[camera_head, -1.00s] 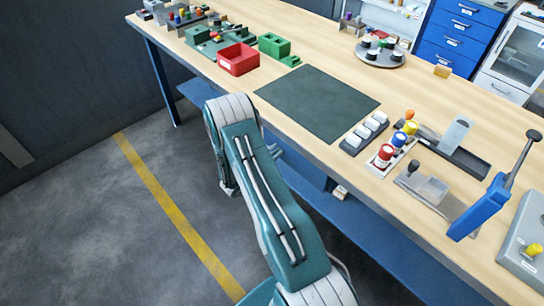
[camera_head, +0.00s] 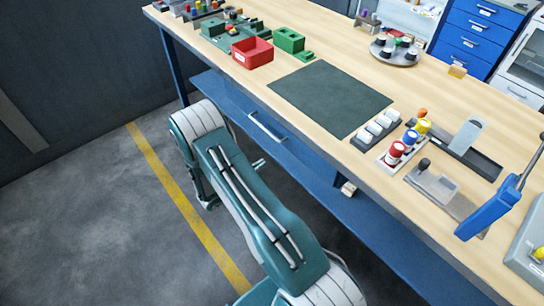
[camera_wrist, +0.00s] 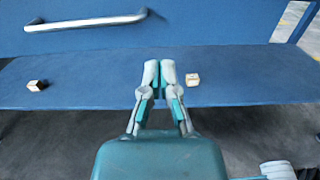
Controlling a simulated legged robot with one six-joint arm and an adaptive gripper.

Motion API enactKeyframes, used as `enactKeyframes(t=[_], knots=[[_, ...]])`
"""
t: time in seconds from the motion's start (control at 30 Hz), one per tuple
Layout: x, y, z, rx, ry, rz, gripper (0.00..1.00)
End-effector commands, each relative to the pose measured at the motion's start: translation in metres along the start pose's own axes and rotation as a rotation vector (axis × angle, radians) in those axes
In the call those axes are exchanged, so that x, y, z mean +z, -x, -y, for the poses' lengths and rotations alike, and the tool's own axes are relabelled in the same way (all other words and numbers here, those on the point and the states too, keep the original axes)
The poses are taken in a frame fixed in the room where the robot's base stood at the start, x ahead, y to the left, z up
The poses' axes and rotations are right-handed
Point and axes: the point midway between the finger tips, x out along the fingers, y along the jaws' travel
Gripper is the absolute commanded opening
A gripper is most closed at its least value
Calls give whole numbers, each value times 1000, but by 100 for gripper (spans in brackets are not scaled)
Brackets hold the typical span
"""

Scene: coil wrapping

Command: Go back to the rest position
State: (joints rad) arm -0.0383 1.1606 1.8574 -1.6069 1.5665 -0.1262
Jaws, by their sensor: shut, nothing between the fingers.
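My gripper (camera_wrist: 159,75) shows in the wrist view, with its two fingers close together and nothing between them. It points toward the blue lower shelf (camera_wrist: 90,88) of the workbench, with a metal handle (camera_wrist: 85,23) above on the blue panel. In the head view my teal arm is bent beside the bench's front edge, over the floor. The gripper itself is hidden behind the arm in the head view.
The wooden benchtop (camera_head: 300,55) holds a red bin (camera_head: 252,52), green bin (camera_head: 290,40), dark mat (camera_head: 330,98), coloured spools (camera_head: 408,140) and a blue lever press (camera_head: 488,214). A small block (camera_wrist: 193,79) lies on the shelf. Open floor (camera_head: 90,230) is at the left.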

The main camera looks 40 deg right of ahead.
Motion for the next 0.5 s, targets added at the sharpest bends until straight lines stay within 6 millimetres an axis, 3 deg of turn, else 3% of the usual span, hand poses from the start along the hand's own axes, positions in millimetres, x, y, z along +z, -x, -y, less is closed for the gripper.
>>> enactKeyframes(t=[0.2,0.5], knots=[[0,19,0,0,0,1,0],[9,20,0,-19,-20,-9,0]])
